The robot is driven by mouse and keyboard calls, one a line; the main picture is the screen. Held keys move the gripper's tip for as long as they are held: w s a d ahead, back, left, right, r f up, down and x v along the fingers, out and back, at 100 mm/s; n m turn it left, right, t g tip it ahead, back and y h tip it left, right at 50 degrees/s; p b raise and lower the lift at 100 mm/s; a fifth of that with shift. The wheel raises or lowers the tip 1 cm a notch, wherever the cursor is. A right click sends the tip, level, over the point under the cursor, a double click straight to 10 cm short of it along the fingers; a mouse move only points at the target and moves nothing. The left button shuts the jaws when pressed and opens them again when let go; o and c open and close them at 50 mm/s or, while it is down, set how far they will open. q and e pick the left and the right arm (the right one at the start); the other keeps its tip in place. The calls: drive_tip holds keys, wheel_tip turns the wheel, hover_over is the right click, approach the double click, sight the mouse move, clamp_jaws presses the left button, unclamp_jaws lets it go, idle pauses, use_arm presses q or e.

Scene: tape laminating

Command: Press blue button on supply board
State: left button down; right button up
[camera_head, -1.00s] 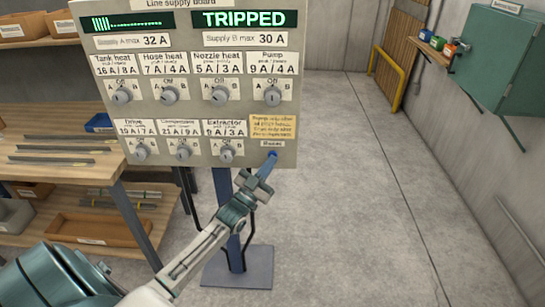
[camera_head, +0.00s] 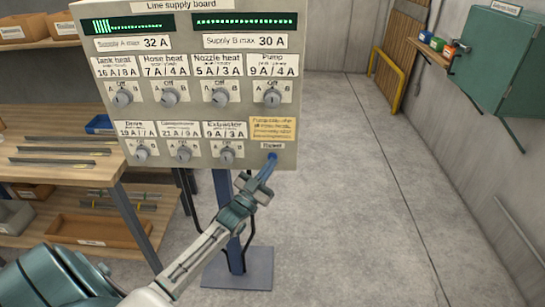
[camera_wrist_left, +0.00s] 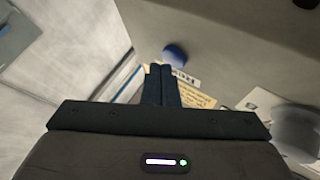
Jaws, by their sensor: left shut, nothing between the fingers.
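The supply board (camera_head: 188,113) is a beige panel on a post, with several grey knobs and two displays at the top. Both displays show green bars. The blue button (camera_head: 272,156) sits at its lower right, at a small label under a yellow note. It also shows as a blue round cap in the left wrist view (camera_wrist_left: 175,53). My left gripper (camera_head: 267,168) is shut and empty, with its tips right at the button. In the left wrist view the closed fingers (camera_wrist_left: 160,72) end beside the cap; I cannot tell whether they touch it. My right gripper is not in view.
A wooden workbench (camera_head: 50,178) with metal strips stands at the left, with a wooden tray (camera_head: 100,230) on its lower shelf. A green cabinet (camera_head: 510,60) hangs on the right wall. The floor (camera_head: 350,200) right of the board is clear.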

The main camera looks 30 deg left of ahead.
use_arm(q)
drive_tip(key=shift+s+d, duration=0.25)
drive_tip(key=shift+s, duration=0.15)
drive_tip(key=s+d+p, duration=0.1)
drive_tip(key=s+p, duration=0.1)
drive_tip(key=s+d+p, duration=0.1)
drive_tip(key=s, duration=0.1)
drive_tip(key=shift+s+d, duration=0.1)
drive_tip(key=shift+d, duration=0.2)
idle(0.5)
